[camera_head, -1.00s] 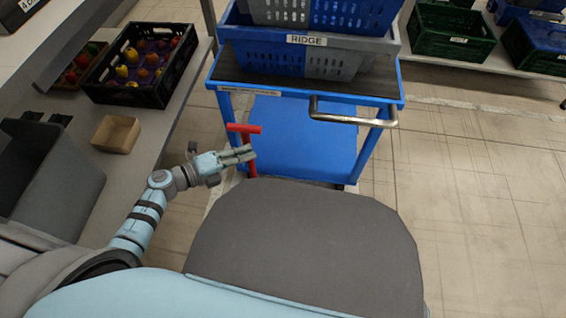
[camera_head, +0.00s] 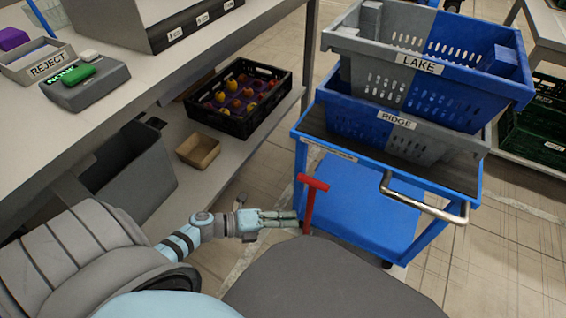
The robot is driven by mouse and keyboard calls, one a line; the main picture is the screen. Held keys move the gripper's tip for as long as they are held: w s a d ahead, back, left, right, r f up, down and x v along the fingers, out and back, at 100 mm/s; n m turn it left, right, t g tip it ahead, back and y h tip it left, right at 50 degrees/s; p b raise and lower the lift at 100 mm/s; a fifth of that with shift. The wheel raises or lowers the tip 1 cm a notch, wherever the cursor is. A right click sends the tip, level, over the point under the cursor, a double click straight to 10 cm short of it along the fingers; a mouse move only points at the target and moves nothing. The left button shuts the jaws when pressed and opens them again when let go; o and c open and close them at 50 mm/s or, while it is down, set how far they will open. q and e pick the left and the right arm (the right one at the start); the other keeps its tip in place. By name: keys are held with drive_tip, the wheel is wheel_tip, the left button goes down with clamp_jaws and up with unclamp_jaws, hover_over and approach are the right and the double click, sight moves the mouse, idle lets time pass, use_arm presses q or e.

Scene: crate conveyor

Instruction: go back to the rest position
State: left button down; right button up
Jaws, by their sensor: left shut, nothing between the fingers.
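My left gripper (camera_head: 288,217) is low in front of me, its fingers together and empty. In the picture its tips end right beside the red T-shaped handle (camera_head: 312,185) at the near left corner of the blue cart; I cannot tell whether they touch. The blue cart (camera_head: 365,207) stands ahead, with a grey-and-blue crate labelled RIDGE (camera_head: 385,117) on its dark top and another labelled LAKE (camera_head: 418,62) stacked on it. My right gripper is not in view.
On the left is a workbench (camera_head: 150,75) with a REJECT tray (camera_head: 38,65) and a grey device. Its lower shelf holds a black fruit crate (camera_head: 232,125), a small cardboard box (camera_head: 198,150) and a grey bin (camera_head: 150,170).

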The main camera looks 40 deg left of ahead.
use_arm(q)
drive_tip(key=shift+v, duration=0.75)
drive_tip(key=shift+f, duration=0.1)
